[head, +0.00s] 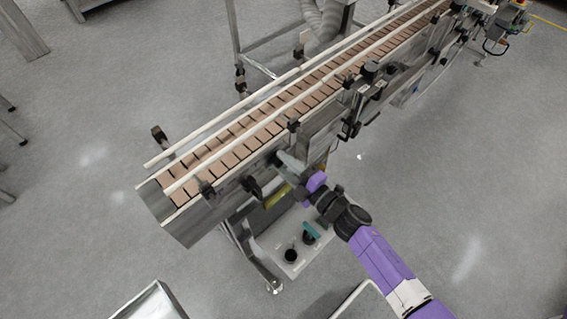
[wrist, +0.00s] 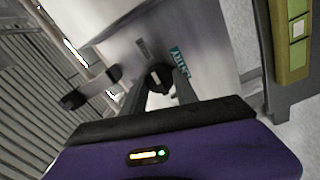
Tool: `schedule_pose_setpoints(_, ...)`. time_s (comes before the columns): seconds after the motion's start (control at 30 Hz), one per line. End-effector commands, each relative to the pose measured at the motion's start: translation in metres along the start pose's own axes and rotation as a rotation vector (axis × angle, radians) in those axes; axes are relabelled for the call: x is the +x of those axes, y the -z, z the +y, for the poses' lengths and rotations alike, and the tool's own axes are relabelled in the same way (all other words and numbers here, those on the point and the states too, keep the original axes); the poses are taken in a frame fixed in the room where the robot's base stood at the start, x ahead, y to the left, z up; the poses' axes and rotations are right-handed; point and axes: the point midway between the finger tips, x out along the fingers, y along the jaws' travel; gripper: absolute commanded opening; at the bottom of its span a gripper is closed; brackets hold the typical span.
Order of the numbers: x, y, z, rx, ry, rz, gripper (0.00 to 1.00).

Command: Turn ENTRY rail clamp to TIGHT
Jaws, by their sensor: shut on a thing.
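The rail clamp knob (wrist: 158,77) is a small dark round knob with a pale pointer mark, on the grey metal side of the conveyor. A teal label (wrist: 180,60), which seems to read TIGHT, lies just up and right of it, and a grey label (wrist: 141,47) lies up and left. My gripper (wrist: 160,82) has one finger on each side of the knob and is shut on it. In the head view my gripper (head: 292,172) is at the conveyor's near side, close to its lower left end, and the knob is hidden there.
The conveyor (head: 230,153) with brown slats and pale guide rails runs up to the right. A black-ended bracket (wrist: 90,88) is left of the knob. A yellow-green box (wrist: 291,40) is at right. A pale plate (head: 275,246) with a black knob sits below. Floor right is clear.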

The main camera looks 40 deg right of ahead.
Motion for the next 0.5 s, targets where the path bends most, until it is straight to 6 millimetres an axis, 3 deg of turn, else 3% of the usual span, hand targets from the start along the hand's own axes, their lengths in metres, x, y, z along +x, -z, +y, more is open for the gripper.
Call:
schedule_pose_setpoints(0.03,-0.0007,-0.0014,-0.0008,0.002,0.002,-0.003,0.0)
schedule_pose_setpoints(0.07,-0.0007,-0.0014,-0.0008,0.002,0.002,-0.004,0.37)
schedule_pose_setpoints(0.17,-0.0006,-0.0012,-0.0008,0.002,0.002,-0.003,0.57)
schedule_pose_setpoints(0.5,-0.0018,-0.0005,-0.0007,0.0,0.001,-0.001,0.57)
